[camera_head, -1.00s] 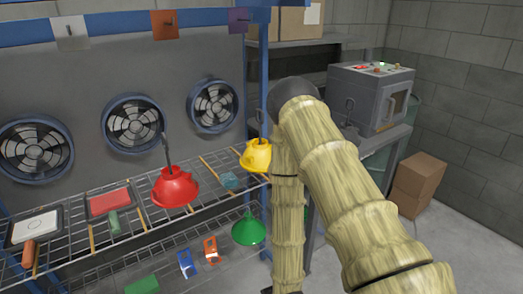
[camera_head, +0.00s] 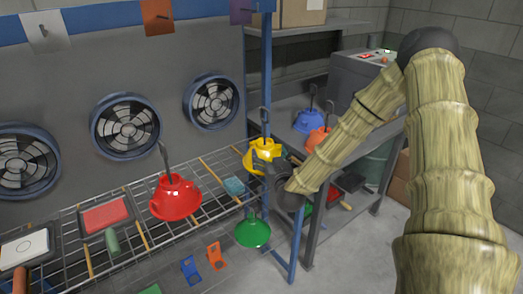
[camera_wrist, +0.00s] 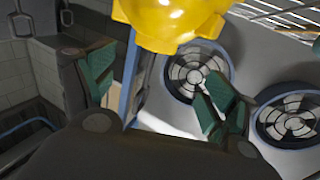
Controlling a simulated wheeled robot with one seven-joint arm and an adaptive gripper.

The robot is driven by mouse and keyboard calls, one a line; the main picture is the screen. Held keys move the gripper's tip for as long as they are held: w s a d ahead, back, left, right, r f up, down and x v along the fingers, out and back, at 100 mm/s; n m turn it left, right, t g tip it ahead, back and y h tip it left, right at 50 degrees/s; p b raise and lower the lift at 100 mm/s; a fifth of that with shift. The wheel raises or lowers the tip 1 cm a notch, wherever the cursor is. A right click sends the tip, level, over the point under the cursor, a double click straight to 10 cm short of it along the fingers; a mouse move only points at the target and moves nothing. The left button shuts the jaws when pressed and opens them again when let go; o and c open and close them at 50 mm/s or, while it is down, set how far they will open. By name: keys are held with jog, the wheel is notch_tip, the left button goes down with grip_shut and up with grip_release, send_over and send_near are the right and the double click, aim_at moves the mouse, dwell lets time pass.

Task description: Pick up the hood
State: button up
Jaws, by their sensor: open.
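Several hoods with hooked stems are in the head view. The yellow hood (camera_head: 262,155) is at the right end of the wire rack, its hook pointing up. My gripper (camera_head: 258,180) is beside it, and its dark palm is just right of and below the hood. In the wrist view the yellow hood (camera_wrist: 172,18) fills the top middle, beyond my open green-padded fingers (camera_wrist: 160,85). Nothing is between the fingers. A red hood (camera_head: 175,197) stands on the rack to the left. A green hood (camera_head: 253,232) is lower down. A blue hood (camera_head: 311,121) and an orange hood (camera_head: 318,141) are on the side bench.
The wire rack (camera_head: 135,220) runs along a wall with round fans (camera_head: 125,125). A blue post (camera_head: 266,80) rises close behind the yellow hood. Blue and orange brackets (camera_head: 215,256) lie below. A grey machine (camera_head: 350,78) stands on the bench, and floor is open at right.

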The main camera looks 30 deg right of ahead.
aim_at(265, 139)
jog(key=x, duration=0.2)
jog(key=p+x, duration=0.1)
jog(key=x, duration=0.1)
jog(key=shift+d+r, duration=0.25)
jog(key=shift+w+d+f, duration=0.1)
jog(key=shift+w+d, duration=0.15)
jog(key=shift+w, duration=0.15)
jog(key=shift+w+d+p, duration=0.15)
jog(key=shift+w+p, duration=0.25)
jog(key=shift+p, duration=0.15)
jog(key=shift+p+x, duration=0.85)
jog(key=shift+x, duration=1.25)
jog(key=shift+d, duration=0.15)
jog(key=c, duration=1.7)
jog(key=shift+c, duration=0.2)
